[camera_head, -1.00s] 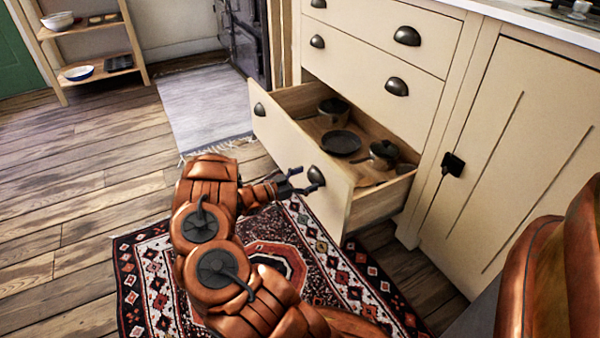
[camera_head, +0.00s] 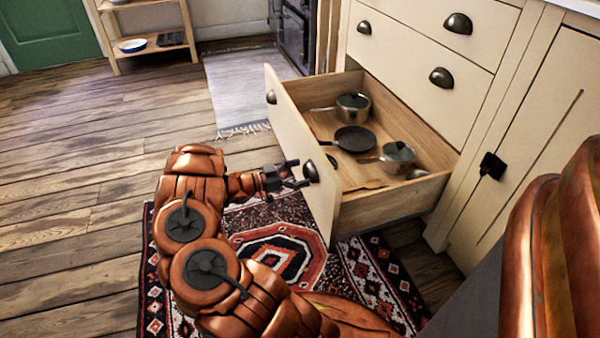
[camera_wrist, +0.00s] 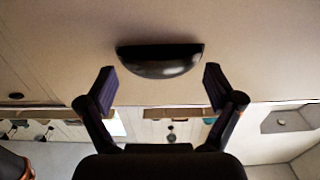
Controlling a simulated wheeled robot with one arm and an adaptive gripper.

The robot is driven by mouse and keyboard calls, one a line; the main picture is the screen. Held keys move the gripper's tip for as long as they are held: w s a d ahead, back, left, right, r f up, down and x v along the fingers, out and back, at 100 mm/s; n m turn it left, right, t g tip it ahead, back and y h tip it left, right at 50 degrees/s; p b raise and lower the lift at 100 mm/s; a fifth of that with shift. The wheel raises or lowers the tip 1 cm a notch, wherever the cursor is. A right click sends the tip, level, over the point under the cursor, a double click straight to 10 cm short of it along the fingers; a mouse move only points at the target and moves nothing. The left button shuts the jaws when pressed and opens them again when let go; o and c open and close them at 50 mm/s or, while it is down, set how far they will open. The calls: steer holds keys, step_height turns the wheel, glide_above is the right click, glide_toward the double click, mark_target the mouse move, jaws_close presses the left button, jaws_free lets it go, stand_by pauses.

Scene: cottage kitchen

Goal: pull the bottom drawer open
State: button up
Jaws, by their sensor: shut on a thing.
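The cream bottom drawer (camera_head: 283,125) stands well out from the cabinet, its wooden inside showing. Its front carries two dark cup handles, a far one (camera_head: 271,97) and a near one (camera_head: 311,171). In the wrist view the handle (camera_wrist: 160,62) lies against the drawer front, just ahead of and between my fingertips (camera_wrist: 157,82). The exact contact is hard to see.
The drawer holds a lidded pot (camera_head: 352,106), a dark pan (camera_head: 354,139) and another lidded pot (camera_head: 398,155). A patterned rug (camera_head: 280,255) lies below. Wooden floor (camera_head: 90,150) is free at left. A cabinet door with a black latch (camera_head: 491,165) is at right.

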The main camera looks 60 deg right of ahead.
steer(key=shift+r, duration=0.1)
steer(key=o, duration=1.4)
steer(key=shift+c, duration=0.2)
steer(key=v, duration=1.2)
